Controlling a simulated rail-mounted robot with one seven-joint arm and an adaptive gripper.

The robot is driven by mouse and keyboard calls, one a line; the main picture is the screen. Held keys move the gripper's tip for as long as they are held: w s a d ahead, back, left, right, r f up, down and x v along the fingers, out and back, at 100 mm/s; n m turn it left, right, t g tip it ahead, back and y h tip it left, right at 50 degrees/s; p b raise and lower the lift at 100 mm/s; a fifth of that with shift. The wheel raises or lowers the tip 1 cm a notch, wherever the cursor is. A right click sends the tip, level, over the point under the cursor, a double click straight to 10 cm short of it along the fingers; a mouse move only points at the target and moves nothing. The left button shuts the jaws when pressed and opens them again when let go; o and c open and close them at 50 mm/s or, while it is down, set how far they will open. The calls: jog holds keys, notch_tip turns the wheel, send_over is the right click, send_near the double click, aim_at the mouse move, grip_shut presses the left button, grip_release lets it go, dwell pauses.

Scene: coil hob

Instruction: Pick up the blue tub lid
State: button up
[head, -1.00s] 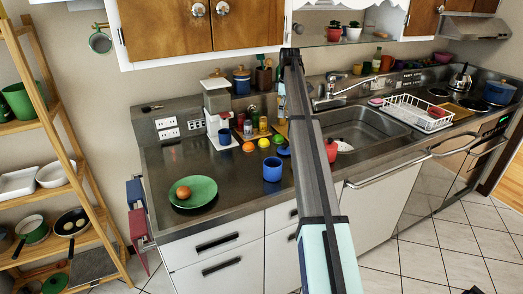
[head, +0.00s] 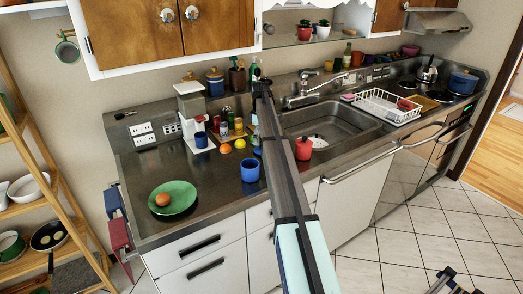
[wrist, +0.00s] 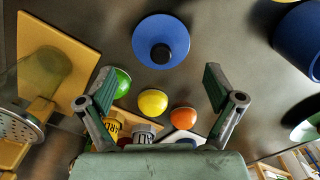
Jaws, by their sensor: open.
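The blue tub lid (wrist: 178,28) is a round blue disc with a dark knob, lying on the counter at the top middle of the wrist view. In the head view the lid (head: 257,151) is mostly hidden behind my arm. My gripper (wrist: 160,85) is open and empty, its two fingers spread on either side of the view's middle. The lid appears beyond the fingertips, between their lines, with no contact visible. My gripper cannot be made out in the head view.
A yellow fruit (wrist: 152,103), an orange one (wrist: 183,118) and a green one (wrist: 120,80) sit near the fingers. A green plate (head: 175,198) lies left, a red pot (head: 303,148) right. Counter between plate and mug is clear.

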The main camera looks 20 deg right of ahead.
notch_tip(320, 180, down, 5)
jog(key=shift+s+r+p, duration=0.1)
jog(key=shift+p, duration=0.85)
jog(key=shift+s, duration=0.1)
jog(key=c, duration=1.1)
